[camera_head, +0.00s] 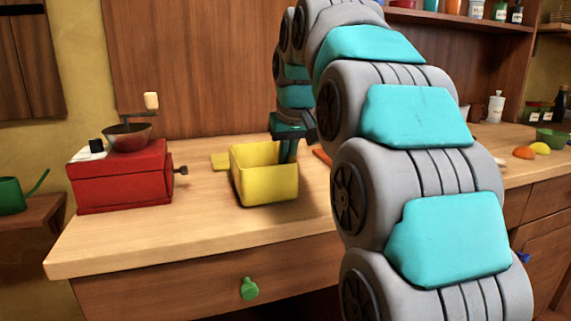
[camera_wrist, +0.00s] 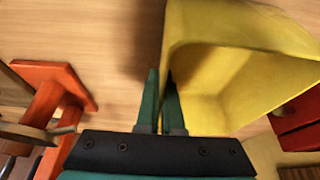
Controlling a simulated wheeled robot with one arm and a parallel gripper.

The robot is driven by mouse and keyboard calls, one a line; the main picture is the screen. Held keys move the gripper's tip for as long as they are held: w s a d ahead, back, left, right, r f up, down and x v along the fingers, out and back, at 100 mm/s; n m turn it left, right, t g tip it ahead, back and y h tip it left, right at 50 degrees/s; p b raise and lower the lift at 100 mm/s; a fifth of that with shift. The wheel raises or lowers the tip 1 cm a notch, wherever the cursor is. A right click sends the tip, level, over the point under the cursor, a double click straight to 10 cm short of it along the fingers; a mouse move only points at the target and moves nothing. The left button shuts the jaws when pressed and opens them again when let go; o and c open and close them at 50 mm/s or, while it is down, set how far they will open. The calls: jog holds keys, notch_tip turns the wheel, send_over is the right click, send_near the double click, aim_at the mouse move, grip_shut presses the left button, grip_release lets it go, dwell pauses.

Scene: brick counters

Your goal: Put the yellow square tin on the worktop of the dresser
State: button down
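The yellow square tin (camera_head: 265,178) is upright and open-topped, at the wooden worktop (camera_head: 130,240) of the dresser. I cannot tell whether its base fully touches the wood. My gripper (camera_head: 289,155) points down at the tin's right side. In the wrist view my gripper (camera_wrist: 161,105) has one green finger on each side of the wall of the tin (camera_wrist: 225,70), with almost no gap between them, so it looks shut on that wall. The inside of the tin looks empty where it shows.
A red grinder (camera_head: 122,180) with a bowl and crank stands left of the tin. A flat yellow piece (camera_head: 220,161) lies behind the tin. An orange-red object (camera_wrist: 50,90) lies on the other side of my gripper. The worktop's front left strip is clear.

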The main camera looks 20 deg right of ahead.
jog(key=shift+f, duration=0.3)
jog(key=c, duration=1)
grip_release()
jog(key=shift+r, duration=0.1)
